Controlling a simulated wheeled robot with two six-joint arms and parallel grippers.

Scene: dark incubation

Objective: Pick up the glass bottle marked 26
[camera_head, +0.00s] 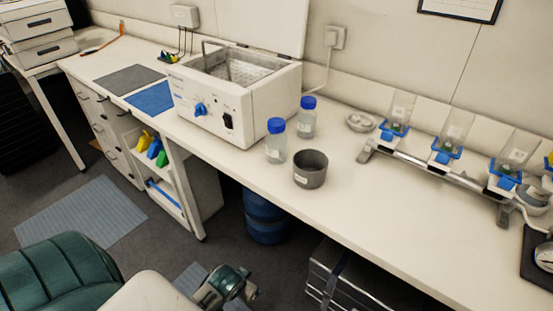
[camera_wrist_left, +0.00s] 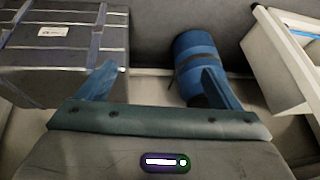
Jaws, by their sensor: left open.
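Two clear glass bottles with blue caps stand upright on the white bench in the head view. The nearer bottle (camera_head: 275,150) is left of a grey pot, and the other bottle (camera_head: 307,123) is just behind it to the right. Both carry small white labels, but the numbers are too small to read. My left gripper (camera_head: 228,288) is low in front of the bench, well below and apart from the bottles. In the left wrist view its blue fingers (camera_wrist_left: 158,75) are spread with nothing between them. My right gripper is not in view.
A white water bath (camera_head: 245,112) stands left of the bottles, and the grey pot (camera_head: 311,170) is close on their right. A rail with blue-clamped clear vessels (camera_head: 446,150) is further right. Below the bench are a blue drum (camera_head: 265,218) and a dark case (camera_head: 350,280).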

